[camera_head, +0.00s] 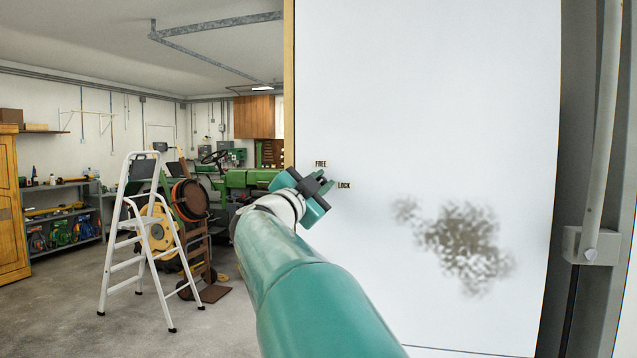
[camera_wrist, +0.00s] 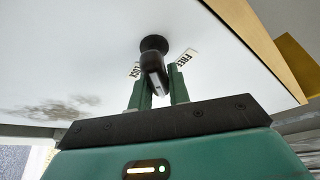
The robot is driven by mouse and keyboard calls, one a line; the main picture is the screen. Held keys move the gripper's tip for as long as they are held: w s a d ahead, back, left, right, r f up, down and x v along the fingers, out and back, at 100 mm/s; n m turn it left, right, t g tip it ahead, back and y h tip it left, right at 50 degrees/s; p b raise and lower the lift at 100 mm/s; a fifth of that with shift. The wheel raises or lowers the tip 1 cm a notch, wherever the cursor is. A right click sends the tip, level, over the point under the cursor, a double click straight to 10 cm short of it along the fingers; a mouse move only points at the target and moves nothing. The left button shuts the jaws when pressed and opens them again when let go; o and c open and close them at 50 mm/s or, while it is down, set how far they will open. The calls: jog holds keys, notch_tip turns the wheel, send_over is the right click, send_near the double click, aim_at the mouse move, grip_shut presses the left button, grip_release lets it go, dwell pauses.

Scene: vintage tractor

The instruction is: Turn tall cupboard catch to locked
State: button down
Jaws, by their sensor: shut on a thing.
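The catch (camera_wrist: 153,57) is a black lever on a round black knob, fixed to the white tall cupboard door (camera_head: 440,90). In the wrist view a pale line marks the lever's end. The lever lies between the FREE label (camera_wrist: 187,58) and the LOCK label (camera_wrist: 135,69); exactly where it points is hard to tell. My gripper (camera_wrist: 161,86) is shut on the lever, one green finger on each side. In the head view my gripper (camera_head: 317,187) is at the door, just below the FREE label (camera_head: 320,163) and left of the LOCK label (camera_head: 344,185), mostly hiding the catch.
A grey-brown stain (camera_head: 463,240) marks the door. A pipe with a grey box (camera_head: 592,245) runs along the right. A white stepladder (camera_head: 143,240) stands on the floor at left, with a green tractor (camera_head: 245,178) behind. Grey floor is clear between ladder and orange cupboard (camera_head: 12,215).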

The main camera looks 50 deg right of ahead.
jog(key=m, duration=0.2)
jog(key=m+g+y, duration=0.1)
jog(key=m, duration=0.2)
jog(key=shift+s+d+f+g, duration=0.1)
jog(key=shift+f+g, duration=0.1)
jog(key=shift+g, duration=0.1)
jog(key=m, duration=0.1)
jog(key=m+y, duration=0.1)
jog(key=m, duration=0.2)
jog(key=shift+s+f+m+g+y, duration=0.1)
jog(key=shift+f+m+g+y, duration=0.2)
jog(key=shift+m+g, duration=0.1)
jog(key=c, duration=1.3)
grip_release()
jog(key=a, duration=0.9)
jog(key=s+a, duration=0.1)
jog(key=a, duration=0.3)
jog(key=shift+s+a, duration=0.1)
jog(key=shift+a, duration=0.25)
